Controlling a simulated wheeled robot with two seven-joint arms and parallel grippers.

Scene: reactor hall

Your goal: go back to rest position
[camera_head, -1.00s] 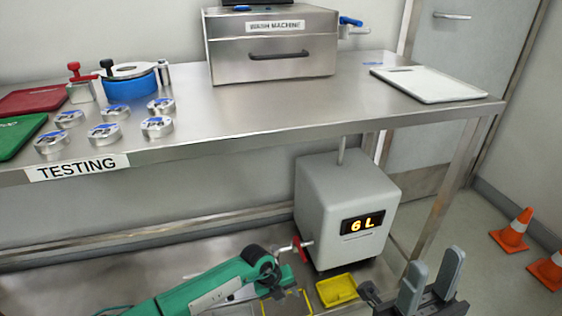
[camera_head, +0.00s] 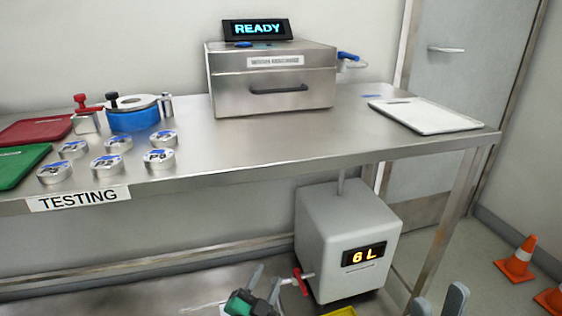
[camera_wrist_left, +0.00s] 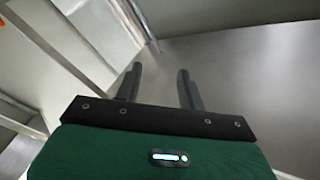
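My left gripper (camera_head: 263,286) is low in the head view, with its green body at the bottom edge, just left of the red tap of the grey box. In the left wrist view its two dark fingers (camera_wrist_left: 158,88) stand apart with nothing between them. My right gripper (camera_head: 438,302) shows only its grey fingertips at the bottom edge of the head view, right of the grey box. The fingertips are apart and I see nothing between them. The rest of the right gripper is out of frame.
A steel table (camera_head: 300,150) marked TESTING carries a wash machine (camera_head: 272,85), several round tins (camera_head: 105,165) and a white board (camera_head: 425,116). The grey box (camera_head: 345,235) reading 6 L stands below on a lower shelf. Orange cones (camera_head: 517,260) stand at right.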

